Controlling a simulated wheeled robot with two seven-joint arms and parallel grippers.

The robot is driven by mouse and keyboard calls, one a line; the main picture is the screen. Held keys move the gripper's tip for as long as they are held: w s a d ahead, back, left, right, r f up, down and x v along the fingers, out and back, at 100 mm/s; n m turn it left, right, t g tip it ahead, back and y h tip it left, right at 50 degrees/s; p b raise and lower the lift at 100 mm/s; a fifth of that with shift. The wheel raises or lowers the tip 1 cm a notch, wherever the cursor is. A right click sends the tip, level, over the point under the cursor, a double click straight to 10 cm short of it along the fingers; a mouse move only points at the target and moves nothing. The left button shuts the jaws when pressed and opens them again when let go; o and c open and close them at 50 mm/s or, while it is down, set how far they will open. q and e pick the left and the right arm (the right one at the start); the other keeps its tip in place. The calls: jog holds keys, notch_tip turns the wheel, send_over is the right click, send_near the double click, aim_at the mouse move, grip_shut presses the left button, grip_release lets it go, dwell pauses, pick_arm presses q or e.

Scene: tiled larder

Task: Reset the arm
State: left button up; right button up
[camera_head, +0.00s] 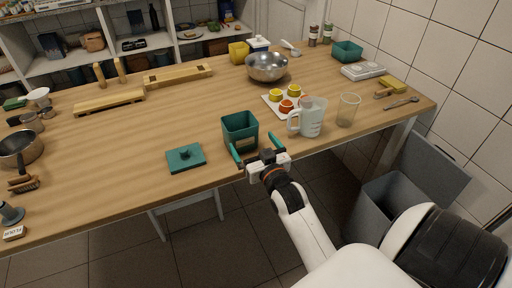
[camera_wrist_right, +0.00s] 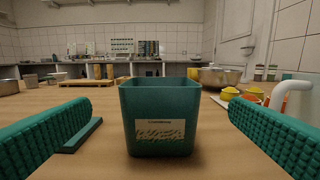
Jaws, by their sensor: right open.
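My right gripper (camera_head: 256,154) is open at the front edge of the wooden table. Its teal ridged fingers lie wide apart in the right wrist view (camera_wrist_right: 160,138). A teal square canister (camera_head: 240,130) with a pale label stands upright just ahead of the fingers. In the right wrist view the canister (camera_wrist_right: 160,112) is centred between the fingers with clear space on both sides. My left gripper is not in view.
A white measuring jug (camera_head: 311,118) and a clear glass (camera_head: 347,110) stand to the right. Behind them are a white board (camera_head: 271,107) with red and yellow ramekins and a metal bowl (camera_head: 267,67). A grey open bin (camera_head: 385,204) stands on the floor at right.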

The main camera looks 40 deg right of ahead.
jog(key=shift+s+a, duration=0.15)
jog(key=shift+s, duration=0.45)
